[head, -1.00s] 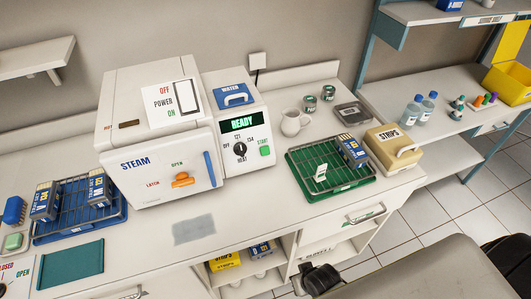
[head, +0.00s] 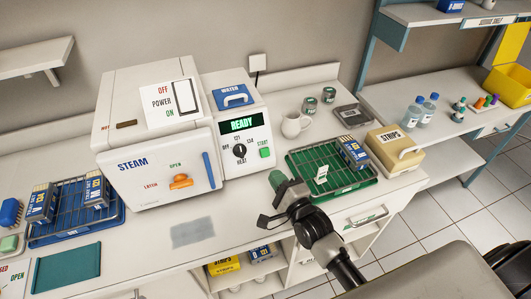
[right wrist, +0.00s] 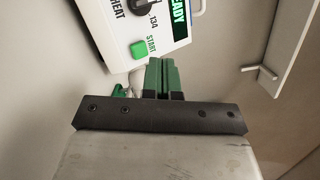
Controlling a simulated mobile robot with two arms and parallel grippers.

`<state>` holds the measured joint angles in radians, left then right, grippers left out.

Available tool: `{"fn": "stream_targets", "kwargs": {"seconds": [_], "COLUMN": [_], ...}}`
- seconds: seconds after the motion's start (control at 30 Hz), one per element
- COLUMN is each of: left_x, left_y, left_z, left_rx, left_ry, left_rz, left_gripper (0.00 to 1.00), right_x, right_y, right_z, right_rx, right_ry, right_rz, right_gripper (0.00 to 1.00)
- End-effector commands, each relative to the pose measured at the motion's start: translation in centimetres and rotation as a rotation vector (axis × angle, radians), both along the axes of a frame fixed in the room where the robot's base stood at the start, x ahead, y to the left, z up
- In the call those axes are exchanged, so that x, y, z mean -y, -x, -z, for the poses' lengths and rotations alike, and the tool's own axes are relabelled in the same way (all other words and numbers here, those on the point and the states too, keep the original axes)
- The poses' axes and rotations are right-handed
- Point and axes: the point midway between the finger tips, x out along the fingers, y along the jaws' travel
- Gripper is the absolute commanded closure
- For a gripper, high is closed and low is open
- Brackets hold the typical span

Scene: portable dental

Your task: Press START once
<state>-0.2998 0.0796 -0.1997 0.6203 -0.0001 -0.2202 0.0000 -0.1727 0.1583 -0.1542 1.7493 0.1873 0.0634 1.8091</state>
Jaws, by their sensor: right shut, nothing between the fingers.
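The green START button (head: 265,153) is on the front panel of the white steam sterilizer, below and right of the green READY display (head: 240,124). START also shows in the right wrist view (right wrist: 138,50), just beyond and a little left of the fingertips. My right gripper (head: 276,177) is shut and empty, with green fingertips. In the head view its tips are below the START button; a small gap shows between them. In the right wrist view the shut fingers (right wrist: 163,75) point towards the panel. My left gripper is not in view.
The orange latch (head: 181,181) is on the sterilizer door. Right of the panel stand a white jug (head: 295,125) and a green rack tray (head: 300,185) with a blue pack. A blue rack tray (head: 60,237) is at left.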

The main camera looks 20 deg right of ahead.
Motion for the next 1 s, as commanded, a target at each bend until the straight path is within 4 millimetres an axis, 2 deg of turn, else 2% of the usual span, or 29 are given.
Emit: {"fn": "stream_targets", "kwargs": {"seconds": [0.1, 0.3, 0.73, 1.0], "left_x": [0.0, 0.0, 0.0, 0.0], "left_y": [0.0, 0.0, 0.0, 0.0], "left_z": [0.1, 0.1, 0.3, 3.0], "left_rx": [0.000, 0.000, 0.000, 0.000], "left_ry": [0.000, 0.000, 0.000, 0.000], "left_rz": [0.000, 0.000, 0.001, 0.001], "left_gripper": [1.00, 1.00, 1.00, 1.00], "right_x": [0.5, 0.9, 0.9, 0.9], "right_y": [-0.9, -1.4, -1.6, -4.0], "right_z": [-1.3, -2.4, -2.2, -0.4], "right_rx": [0.085, 0.153, 0.159, 0.160], "right_ry": [-0.176, -0.322, -0.335, -0.333], "right_rz": [-0.003, -0.020, -0.022, -0.021], "right_gripper": [1.00, 1.00, 1.00, 1.00]}}
